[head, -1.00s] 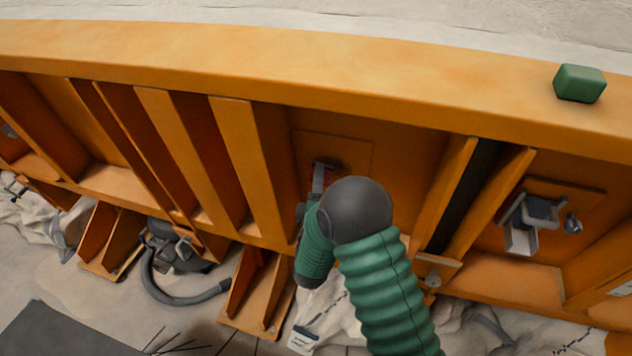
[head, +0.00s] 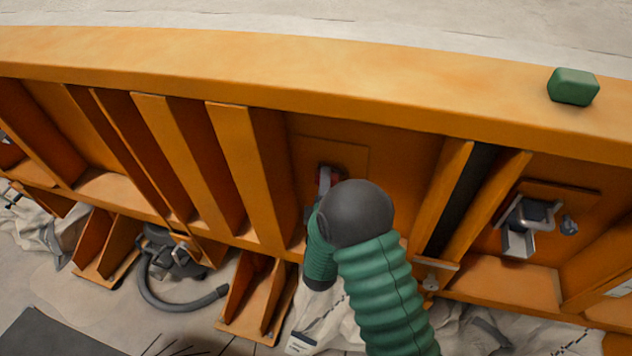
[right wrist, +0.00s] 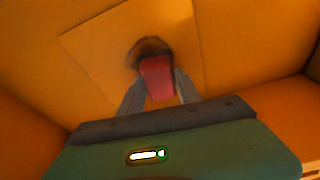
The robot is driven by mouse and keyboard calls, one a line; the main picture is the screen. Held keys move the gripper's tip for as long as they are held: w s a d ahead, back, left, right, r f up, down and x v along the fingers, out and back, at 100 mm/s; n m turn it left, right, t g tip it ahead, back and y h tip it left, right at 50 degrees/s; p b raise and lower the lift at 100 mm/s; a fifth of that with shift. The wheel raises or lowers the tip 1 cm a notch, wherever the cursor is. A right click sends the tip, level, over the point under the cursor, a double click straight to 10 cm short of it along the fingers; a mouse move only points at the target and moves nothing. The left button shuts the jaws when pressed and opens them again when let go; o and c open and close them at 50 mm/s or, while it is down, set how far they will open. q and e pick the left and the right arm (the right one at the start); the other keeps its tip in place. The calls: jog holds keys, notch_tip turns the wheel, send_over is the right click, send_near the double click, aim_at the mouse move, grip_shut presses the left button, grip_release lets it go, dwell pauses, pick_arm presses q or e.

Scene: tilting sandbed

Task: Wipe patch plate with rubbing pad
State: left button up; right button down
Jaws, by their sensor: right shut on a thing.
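In the head view my right gripper (head: 325,184) and the pad are mostly hidden behind my dark round wrist joint. My left gripper is not in view.
A green block (head: 573,86) lies on the wide orange top beam at right. A grey bracket (head: 525,225) sits on another square plate at right. Orange ribs (head: 240,170) stand on both sides of the panel. A black hose (head: 185,300) and pale cloth lie below.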

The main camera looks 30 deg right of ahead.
jog(key=shift+s+d, duration=1.85)
jog(key=shift+s, duration=0.3)
jog(key=shift+w+a+b, duration=0.3)
jog(key=shift+w+a, duration=1)
jog(key=shift+w, duration=0.2)
jog(key=shift+w+a+b, duration=0.25)
jog(key=shift+w+a, duration=1.05)
jog(key=shift+w, duration=0.2)
jog(key=shift+a+r+p, duration=0.15)
jog(key=shift+r+p, duration=0.2)
jog(key=shift+r, duration=0.05)
jog(key=shift+s+d, duration=1.65)
jog(key=shift+s, duration=0.1)
jog(key=s+d, duration=0.2)
jog(key=shift+s+d, duration=0.1)
jog(key=shift+s, duration=0.25)
jog(key=shift+f+b, duration=0.1)
jog(key=shift+b, duration=0.2)
jog(key=shift+w+a, duration=1.35)
jog(key=shift+w, duration=0.25)
jog(key=shift+w+a, duration=1.3)
jog(key=shift+w, duration=0.25)
jog(key=s+a, duration=0.4)
jog(key=shift+a+f, duration=0.25)
jog(key=shift+f, duration=0.2)
